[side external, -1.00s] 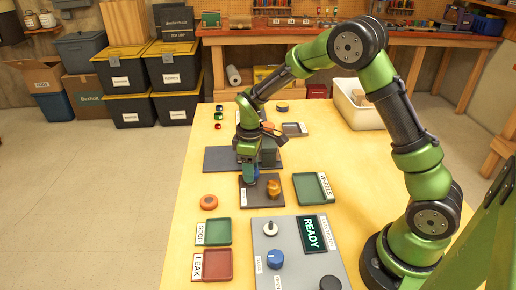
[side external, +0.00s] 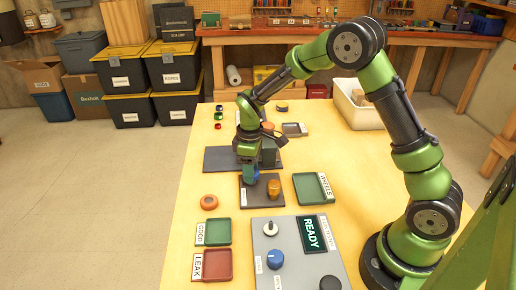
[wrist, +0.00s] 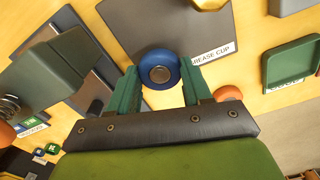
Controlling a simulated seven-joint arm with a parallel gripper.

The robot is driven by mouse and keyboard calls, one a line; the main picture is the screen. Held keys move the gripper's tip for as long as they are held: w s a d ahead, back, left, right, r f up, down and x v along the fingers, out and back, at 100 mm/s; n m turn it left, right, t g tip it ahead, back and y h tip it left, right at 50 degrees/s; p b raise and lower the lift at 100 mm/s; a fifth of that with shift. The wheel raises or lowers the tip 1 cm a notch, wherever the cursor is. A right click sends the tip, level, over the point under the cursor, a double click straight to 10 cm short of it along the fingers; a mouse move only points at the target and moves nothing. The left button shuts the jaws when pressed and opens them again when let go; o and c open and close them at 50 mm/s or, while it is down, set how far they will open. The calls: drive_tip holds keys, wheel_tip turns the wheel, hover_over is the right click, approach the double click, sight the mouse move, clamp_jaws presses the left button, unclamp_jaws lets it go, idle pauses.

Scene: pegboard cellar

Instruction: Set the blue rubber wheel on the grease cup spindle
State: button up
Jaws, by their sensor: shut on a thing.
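My gripper (side external: 250,167) points down over the left part of a dark plate (side external: 262,203) and is shut on the blue rubber wheel (side external: 253,175). In the wrist view the wheel (wrist: 160,69) sits between the green fingertips, with a round metal centre. An amber grease cup (side external: 273,188) stands on the same plate, just right of the wheel; a brass part of it shows at the top of the wrist view (wrist: 208,3). The plate carries a GREASE CUP label (wrist: 212,53). I cannot tell whether a spindle is in the wheel's hole.
An orange ring (side external: 209,202) lies left of the plate. A green WHEELS tray (side external: 313,188) is to the right. Green GOOD (side external: 216,232) and red LEAK (side external: 217,265) trays and a grey READY panel (side external: 297,265) are in front. A larger dark plate with a fixture (side external: 222,159) is behind.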

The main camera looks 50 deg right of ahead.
drive_tip(key=shift+f, duration=0.7)
idle(1.2)
drive_tip(key=o, duration=1.5)
drive_tip(key=shift+r, duration=3.45)
